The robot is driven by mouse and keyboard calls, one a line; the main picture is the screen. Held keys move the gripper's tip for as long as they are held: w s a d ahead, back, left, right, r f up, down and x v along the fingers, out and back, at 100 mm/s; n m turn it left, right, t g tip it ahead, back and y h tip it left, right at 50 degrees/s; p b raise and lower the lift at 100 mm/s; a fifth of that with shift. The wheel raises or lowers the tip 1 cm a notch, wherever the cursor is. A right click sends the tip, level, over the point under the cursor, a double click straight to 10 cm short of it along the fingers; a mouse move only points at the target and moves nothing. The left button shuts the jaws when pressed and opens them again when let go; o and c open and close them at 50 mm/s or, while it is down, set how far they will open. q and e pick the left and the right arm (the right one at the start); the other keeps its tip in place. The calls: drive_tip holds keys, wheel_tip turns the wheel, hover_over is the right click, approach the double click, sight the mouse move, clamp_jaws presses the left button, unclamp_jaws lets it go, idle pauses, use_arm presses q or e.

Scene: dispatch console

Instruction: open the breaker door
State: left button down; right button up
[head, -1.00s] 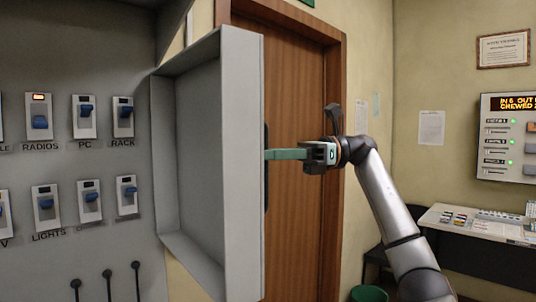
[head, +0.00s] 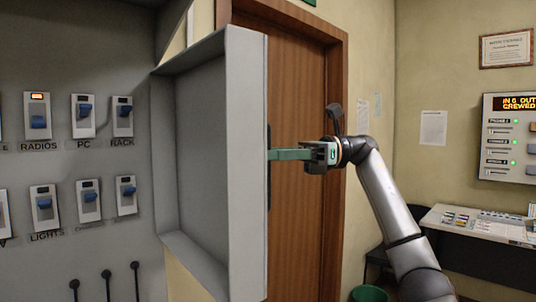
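The grey breaker door (head: 203,160) stands swung wide open at the right of the breaker panel (head: 70,160), its hollow inner side facing me. A dark handle (head: 268,200) shows as a thin strip along the door's outer face, mostly hidden by the door's edge. My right gripper (head: 272,155) has its green fingers reaching left to the door's free edge, at the handle. The fingers overlap in this view and the tips are partly hidden, so I cannot tell whether they are closed on the handle. My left gripper is not in view.
Blue switches (head: 86,110) in two rows sit on the panel, with dark levers (head: 107,285) below. A wooden door (head: 295,200) is behind the breaker door. A desk (head: 480,225), a wall unit (head: 510,140) and a green bin (head: 369,294) are at the right.

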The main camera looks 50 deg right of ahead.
drive_tip(key=shift+s, duration=0.1)
drive_tip(key=p+v, duration=0.3)
drive_tip(key=v, duration=0.9)
drive_tip(key=shift+d+p, duration=0.25)
drive_tip(key=shift+p, duration=0.15)
